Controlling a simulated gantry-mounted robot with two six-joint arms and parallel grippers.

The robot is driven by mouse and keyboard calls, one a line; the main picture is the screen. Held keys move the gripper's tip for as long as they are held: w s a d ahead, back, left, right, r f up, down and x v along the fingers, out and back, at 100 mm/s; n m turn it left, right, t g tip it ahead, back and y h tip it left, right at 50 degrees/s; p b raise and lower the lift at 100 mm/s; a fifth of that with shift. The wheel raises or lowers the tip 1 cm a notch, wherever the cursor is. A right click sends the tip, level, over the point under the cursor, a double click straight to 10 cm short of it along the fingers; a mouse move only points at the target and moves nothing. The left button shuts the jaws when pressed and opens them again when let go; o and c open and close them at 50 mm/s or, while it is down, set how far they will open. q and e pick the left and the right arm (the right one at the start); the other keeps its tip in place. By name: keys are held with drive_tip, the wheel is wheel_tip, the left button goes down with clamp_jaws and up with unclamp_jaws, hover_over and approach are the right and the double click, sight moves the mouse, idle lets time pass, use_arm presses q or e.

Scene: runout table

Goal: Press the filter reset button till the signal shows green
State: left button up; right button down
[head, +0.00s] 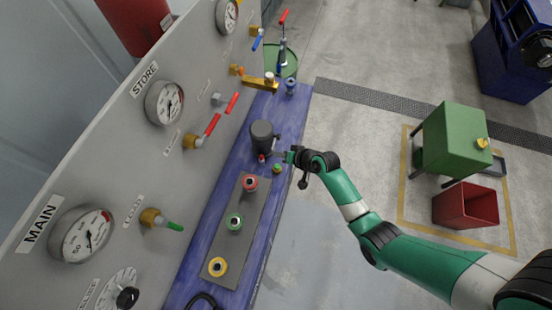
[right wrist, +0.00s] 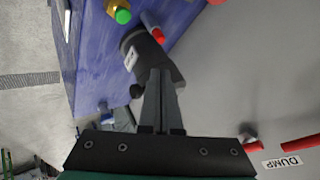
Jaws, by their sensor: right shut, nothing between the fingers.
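The dark grey filter canister (head: 262,136) stands on the blue table beside the panel. In the right wrist view the canister (right wrist: 158,62) carries a white label, and a small dark knob (right wrist: 137,91) is at its side. A small brass fitting with a green top (head: 277,168) stands near it; this green top (right wrist: 122,16) is bright in the right wrist view. A small red-ended part (right wrist: 152,27) is by the canister. I cannot tell which part is the reset button. My right gripper (head: 274,154) is shut and empty, its fingertips close to the canister; contact is unclear. My left gripper is out of view.
The panel (head: 95,140) with gauges and lever valves rises at left. Open floor lies right of the table, with a green cabinet (head: 452,140) and red bin (head: 466,206).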

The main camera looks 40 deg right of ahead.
drive_tip(key=shift+f, duration=0.15)
drive_tip(key=b, duration=0.8)
hover_over(279, 169)
wheel_tip(279, 169, down, 8)
drive_tip(key=shift+f, duration=0.3)
drive_tip(key=shift+f, duration=0.1)
idle(1.4)
drive_tip(key=shift+f+b, duration=0.3)
drive_tip(key=shift+b, duration=0.2)
drive_tip(key=shift+f+b, duration=0.45)
drive_tip(key=shift+f, duration=0.05)
idle(0.4)
drive_tip(key=shift+r+p, duration=0.9)
drive_tip(key=shift+p, duration=0.05)
drive_tip(key=shift+r, duration=0.1)
